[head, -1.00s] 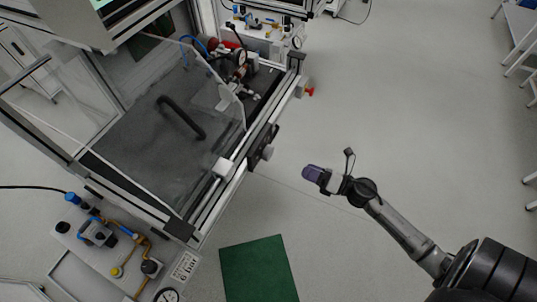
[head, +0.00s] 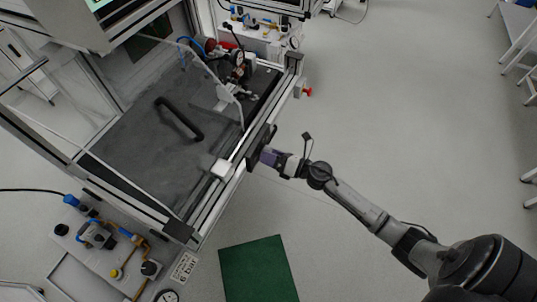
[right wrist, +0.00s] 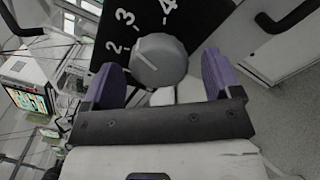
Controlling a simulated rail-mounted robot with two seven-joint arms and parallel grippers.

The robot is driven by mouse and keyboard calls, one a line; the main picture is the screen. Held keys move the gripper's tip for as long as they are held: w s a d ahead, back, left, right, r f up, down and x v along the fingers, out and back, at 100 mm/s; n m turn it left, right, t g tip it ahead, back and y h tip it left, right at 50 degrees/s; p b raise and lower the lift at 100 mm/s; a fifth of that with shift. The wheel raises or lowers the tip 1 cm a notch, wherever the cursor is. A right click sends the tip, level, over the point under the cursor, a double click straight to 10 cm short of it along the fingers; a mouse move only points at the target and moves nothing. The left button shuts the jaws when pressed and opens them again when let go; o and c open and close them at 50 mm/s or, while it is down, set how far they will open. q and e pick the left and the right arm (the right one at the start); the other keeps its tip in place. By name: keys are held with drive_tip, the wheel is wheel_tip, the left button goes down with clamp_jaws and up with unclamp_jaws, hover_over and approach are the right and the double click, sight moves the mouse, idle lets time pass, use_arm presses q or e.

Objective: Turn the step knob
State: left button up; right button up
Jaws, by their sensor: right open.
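The step knob (right wrist: 158,60) is a grey round knob with a white pointer line. It sits on a black panel (right wrist: 193,14) with white numbers 2, 3 and 4 in the right wrist view. My right gripper (right wrist: 163,80) is open, its two purple fingers to either side of the knob's lower part in that view; I cannot tell whether they touch it. In the head view my right gripper (head: 267,157) is at the panel on the machine's front edge and hides the knob. My left gripper is not in view.
The machine's frame and clear guard with a black handle (head: 180,118) stand left of my right gripper. A red knob (head: 308,91) sticks out further along the edge. A green mat (head: 258,270) lies on the floor.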

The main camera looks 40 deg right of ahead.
drive_tip(key=shift+w+a, duration=0.2)
drive_tip(key=shift+w, duration=0.2)
drive_tip(key=shift+c, duration=0.2)
drive_tip(key=c, duration=0.9)
